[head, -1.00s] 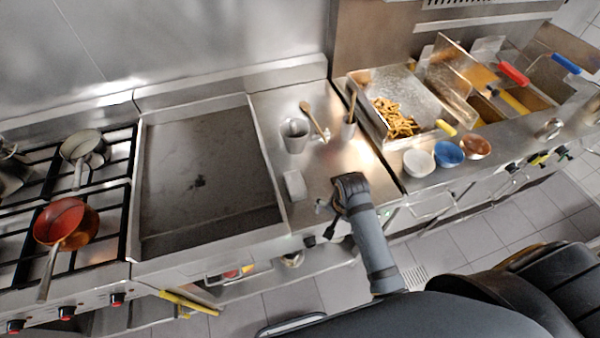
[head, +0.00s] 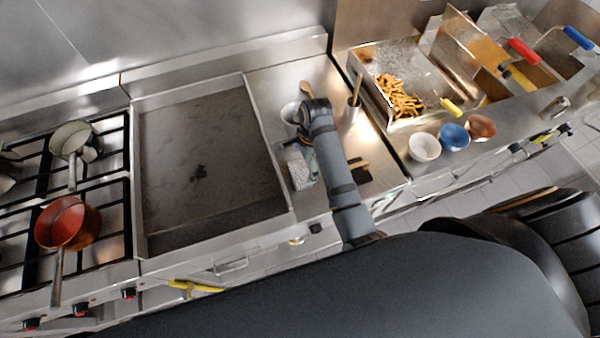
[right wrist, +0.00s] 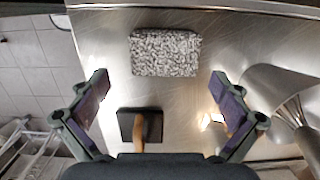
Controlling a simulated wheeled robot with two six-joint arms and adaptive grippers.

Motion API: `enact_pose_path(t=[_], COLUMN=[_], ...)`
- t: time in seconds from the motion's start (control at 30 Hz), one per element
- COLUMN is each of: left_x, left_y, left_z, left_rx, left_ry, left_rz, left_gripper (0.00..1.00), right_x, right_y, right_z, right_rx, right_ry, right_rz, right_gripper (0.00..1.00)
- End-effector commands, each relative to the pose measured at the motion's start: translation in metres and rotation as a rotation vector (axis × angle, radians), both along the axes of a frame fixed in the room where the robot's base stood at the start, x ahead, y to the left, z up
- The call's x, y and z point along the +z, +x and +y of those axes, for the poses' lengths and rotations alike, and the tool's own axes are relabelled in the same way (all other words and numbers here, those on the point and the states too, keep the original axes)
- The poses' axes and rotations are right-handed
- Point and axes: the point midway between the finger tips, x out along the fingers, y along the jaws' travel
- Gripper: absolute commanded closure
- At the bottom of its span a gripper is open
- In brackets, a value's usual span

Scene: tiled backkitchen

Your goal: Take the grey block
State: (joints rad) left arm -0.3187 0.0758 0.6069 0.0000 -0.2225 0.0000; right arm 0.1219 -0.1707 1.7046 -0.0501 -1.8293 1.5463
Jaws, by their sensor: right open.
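The grey block (head: 299,175) lies on the steel counter just right of the griddle, partly covered by my right arm in the head view. In the right wrist view the block (right wrist: 165,53) shows whole, with a speckled grey surface. My right gripper (right wrist: 160,88) is open and empty, its fingers spread wide to either side. The block lies ahead of the fingertips, roughly centred between them, not touched. In the head view the right gripper (head: 302,153) points down beside the block. My left gripper is not in view.
A dark flat tool with a wooden handle (right wrist: 139,127) lies on the counter near the block. A grey cup (head: 290,113) stands behind. The griddle (head: 205,165) is on the left. Bowls (head: 424,147) and the fries tray (head: 400,95) are on the right.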

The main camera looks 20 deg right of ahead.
Motion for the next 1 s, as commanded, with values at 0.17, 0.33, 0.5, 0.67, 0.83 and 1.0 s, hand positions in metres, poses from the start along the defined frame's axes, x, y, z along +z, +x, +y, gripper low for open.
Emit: enact_pose_path(t=[0.17,0.33,0.5,0.67,0.83,1.0], left_x=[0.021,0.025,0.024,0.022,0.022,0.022], left_y=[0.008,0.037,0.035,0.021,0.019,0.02], left_z=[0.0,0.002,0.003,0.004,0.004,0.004], left_rx=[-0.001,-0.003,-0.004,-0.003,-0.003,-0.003], left_ry=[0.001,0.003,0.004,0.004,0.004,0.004], left_rz=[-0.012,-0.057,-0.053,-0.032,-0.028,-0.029], left_gripper=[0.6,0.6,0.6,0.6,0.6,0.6], right_x=[-0.023,-0.047,-0.05,-0.049,-0.049,-0.049], right_y=[0.0,0.001,0.001,0.001,0.001,0.002], right_z=[0.009,0.011,0.011,0.011,0.011,0.011], right_rx=[0.002,0.001,0.001,0.001,0.001,0.001], right_ry=[0.0,0.0,0.0,0.0,0.0,0.0], right_rz=[0.006,0.002,0.0,0.0,0.0,-0.001], right_gripper=[0.0,0.0,0.0,0.14,0.37,0.57])
